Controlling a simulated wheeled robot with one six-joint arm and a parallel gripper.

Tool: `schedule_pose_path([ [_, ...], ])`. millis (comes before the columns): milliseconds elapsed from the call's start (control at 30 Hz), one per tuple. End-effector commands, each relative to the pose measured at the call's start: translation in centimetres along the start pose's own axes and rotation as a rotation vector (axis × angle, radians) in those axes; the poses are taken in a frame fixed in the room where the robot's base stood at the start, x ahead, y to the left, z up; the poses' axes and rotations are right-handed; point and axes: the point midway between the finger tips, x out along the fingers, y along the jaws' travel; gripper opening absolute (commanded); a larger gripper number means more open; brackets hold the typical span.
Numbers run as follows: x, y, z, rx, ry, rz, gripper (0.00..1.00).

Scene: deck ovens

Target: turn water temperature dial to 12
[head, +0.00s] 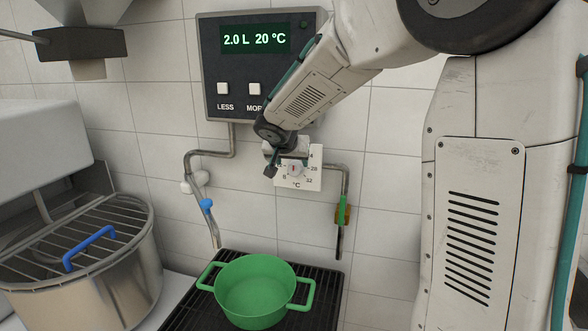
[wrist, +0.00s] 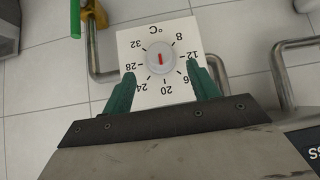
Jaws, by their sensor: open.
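The water temperature dial is a round grey knob (wrist: 160,58) with a red mark, on a white square plate (head: 314,182) on the tiled wall. The plate shows upside down in the wrist view, numbered 8 to 32. The red mark lies along the line between °C and 20; which end points is hard to tell. My gripper (wrist: 160,70) is open, its green fingers in front of the plate, either side of the knob and apart from it in that view. In the head view my gripper (head: 284,167) partly covers the plate's upper left.
A control box (head: 263,62) above reads 2.0 L and 20 °C, with LESS and MORE buttons. Pipes run beside the plate, with a green-handled valve (head: 342,210) at right. A green pot (head: 255,290) stands on a black grate below. A steel mixing bowl (head: 85,265) stands at left.

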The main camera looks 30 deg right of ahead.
Motion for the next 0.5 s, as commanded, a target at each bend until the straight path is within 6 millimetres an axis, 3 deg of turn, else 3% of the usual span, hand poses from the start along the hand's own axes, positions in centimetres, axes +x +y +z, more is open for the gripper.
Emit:
schedule_pose_path([
  [233, 4.1, 0.1, 0.1, -0.001, -0.004, 0.002, 0.59],
  [500, 5.9, 0.1, 0.0, 0.000, -0.001, 0.001, 0.59],
])
